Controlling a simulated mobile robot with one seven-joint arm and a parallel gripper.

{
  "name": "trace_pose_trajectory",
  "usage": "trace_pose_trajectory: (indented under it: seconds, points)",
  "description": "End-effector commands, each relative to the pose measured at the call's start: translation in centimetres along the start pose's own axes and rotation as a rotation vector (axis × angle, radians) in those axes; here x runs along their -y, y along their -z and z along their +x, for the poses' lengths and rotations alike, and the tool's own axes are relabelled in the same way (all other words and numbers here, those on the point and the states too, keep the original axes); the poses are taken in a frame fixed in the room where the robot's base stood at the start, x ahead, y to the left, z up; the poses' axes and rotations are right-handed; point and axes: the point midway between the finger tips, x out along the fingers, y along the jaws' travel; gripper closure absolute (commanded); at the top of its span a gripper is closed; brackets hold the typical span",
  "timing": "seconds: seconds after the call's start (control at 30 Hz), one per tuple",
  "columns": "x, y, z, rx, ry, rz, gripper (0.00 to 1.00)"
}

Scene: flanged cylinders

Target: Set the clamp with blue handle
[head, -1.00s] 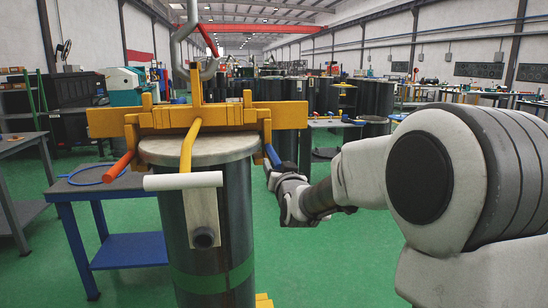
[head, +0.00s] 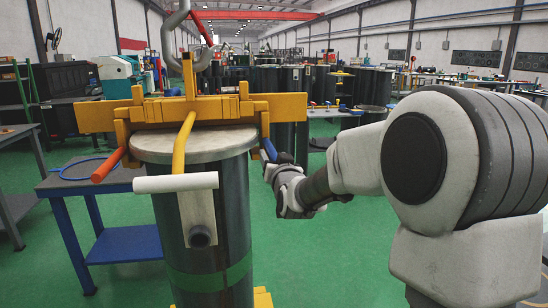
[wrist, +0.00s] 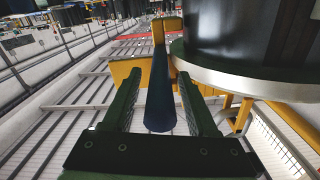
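The clamp's blue handle (head: 270,150) hangs at the right side of the yellow lifting clamp (head: 190,112), which sits over the top of a dark flanged cylinder (head: 236,215). My gripper (head: 269,168) is at this handle, on the cylinder's right. In the wrist view the blue handle (wrist: 160,95) runs between the two fingers of my gripper (wrist: 160,75). The fingers are apart, with a gap visible on each side of the handle. The handle's contact with the fingers farther in cannot be told. The clamp's orange-red handle (head: 108,165) sticks out at the left.
A grey hook (head: 180,30) hangs above the clamp. A white crossbar (head: 176,182) on a yellow arm projects at the cylinder's front. A blue-legged table (head: 80,180) with a blue ring stands behind left. Green floor (head: 320,220) is clear to the right, with more cylinders behind.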

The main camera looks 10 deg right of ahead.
Motion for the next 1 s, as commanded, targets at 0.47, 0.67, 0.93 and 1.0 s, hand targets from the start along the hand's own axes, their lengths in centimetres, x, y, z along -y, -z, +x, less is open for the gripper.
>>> trace_pose_trajectory:
  seconds: [0.47,0.67,0.93,1.0]
  points:
    - [0.01,0.02,0.01,0.0,0.0,0.0,1.0]
    - [0.01,0.03,0.01,0.0,0.0,0.0,1.0]
    - [0.02,0.04,0.01,-0.001,0.0,0.0,1.0]
    - [0.02,0.05,0.02,-0.001,0.0,0.0,1.0]
